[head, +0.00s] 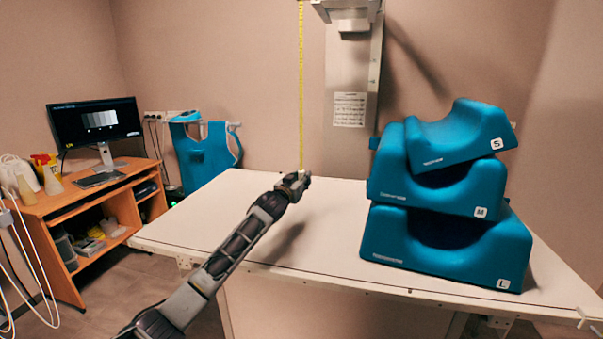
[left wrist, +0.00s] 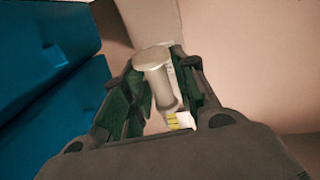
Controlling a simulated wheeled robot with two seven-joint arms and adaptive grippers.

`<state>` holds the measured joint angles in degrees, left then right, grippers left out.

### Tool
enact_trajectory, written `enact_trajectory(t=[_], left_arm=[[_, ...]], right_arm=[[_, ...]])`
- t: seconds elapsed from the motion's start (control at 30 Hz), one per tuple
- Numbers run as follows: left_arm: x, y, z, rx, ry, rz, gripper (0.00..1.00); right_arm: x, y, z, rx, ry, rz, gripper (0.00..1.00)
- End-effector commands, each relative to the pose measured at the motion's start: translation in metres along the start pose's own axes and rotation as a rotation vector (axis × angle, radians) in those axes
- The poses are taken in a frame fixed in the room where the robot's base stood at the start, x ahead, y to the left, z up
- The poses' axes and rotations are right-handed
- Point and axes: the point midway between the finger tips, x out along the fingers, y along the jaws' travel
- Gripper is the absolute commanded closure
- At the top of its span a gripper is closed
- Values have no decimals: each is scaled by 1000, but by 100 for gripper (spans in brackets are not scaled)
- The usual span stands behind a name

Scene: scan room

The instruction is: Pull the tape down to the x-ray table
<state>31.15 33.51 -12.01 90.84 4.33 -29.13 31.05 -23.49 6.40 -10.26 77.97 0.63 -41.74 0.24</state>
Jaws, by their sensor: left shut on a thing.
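The yellow tape (head: 301,90) hangs straight down from the x-ray head (head: 347,10) at the top of the head view. Its lower end is at my left gripper (head: 295,184), low over the white x-ray table (head: 235,225). In the left wrist view my left gripper (left wrist: 165,105) is shut on the tape's end piece, a pale cylinder (left wrist: 154,75). A bit of yellow tape (left wrist: 178,122) shows beside that piece. I cannot tell whether the end touches the table. My right gripper is in neither view.
Several blue cushions marked S (head: 465,135), M (head: 435,185) and L (head: 445,250) are stacked on the table's right side. A wooden desk (head: 90,205) with a monitor (head: 97,122) stands at the left. The table's left part is clear apart from my arm.

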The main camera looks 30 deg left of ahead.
Motion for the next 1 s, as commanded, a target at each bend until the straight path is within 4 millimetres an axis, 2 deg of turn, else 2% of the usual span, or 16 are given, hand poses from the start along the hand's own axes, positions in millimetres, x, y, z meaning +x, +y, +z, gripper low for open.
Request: enact_trajectory(t=[0.03, 0.3, 0.5, 0.87, 0.9, 0.97, 1.0], left_arm=[[0, 0, 12, -2, -7, -1, 100], [0, 0, 36, -1, -6, -1, 100], [0, 0, 43, 0, -6, -1, 100], [0, 0, 44, 0, -6, -1, 100], [0, 0, 44, 0, -6, -1, 69], [0, 0, 43, 0, -6, -1, 61], [0, 0, 43, 0, -5, -1, 61]], right_arm=[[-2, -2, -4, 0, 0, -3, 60], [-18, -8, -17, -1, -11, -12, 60], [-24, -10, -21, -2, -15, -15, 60], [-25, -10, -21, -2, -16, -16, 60], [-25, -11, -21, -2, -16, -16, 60], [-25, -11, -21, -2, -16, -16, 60], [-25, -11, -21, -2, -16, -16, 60]])
